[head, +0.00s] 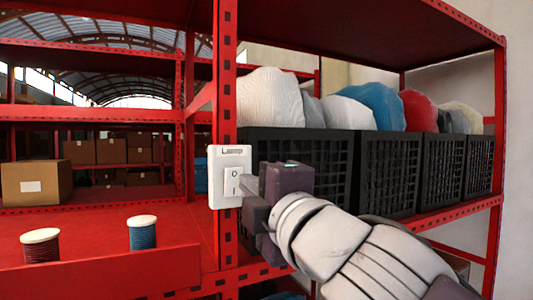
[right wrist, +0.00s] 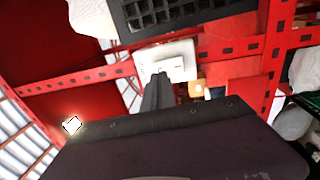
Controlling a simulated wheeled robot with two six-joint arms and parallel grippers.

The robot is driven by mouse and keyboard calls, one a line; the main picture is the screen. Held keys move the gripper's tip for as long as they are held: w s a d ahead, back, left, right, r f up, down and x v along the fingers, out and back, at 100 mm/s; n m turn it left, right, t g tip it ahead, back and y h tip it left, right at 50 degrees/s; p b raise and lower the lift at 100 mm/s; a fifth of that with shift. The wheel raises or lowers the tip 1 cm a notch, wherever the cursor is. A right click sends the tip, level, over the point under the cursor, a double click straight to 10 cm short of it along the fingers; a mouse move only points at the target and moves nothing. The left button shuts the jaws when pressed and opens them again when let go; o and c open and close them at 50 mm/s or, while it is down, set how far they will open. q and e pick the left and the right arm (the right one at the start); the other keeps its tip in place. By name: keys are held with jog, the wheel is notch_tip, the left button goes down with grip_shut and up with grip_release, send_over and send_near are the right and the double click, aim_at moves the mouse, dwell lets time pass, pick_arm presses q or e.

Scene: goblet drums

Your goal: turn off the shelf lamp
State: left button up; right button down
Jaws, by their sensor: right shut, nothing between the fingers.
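In the right wrist view the shut fingers (right wrist: 158,84) point at the white switch plate (right wrist: 180,50). Whether they touch the rocker I cannot tell. A small glowing white shape (right wrist: 72,125) shows at the left there; I cannot tell if it is the lamp. My left gripper is out of view.
Black crates (head: 300,160) with white, blue and red bundles stand on the shelf to the right. Two thread spools, one dark red (head: 41,247) and one blue (head: 142,234), stand on the red shelf at left. A cardboard box (head: 36,183) is behind them.

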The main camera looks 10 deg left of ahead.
aim_at(237, 175)
jog(key=p+x, duration=0.1)
jog(key=x, duration=0.3)
jog(key=shift+w+f, duration=0.1)
jog(key=shift+w, duration=0.05)
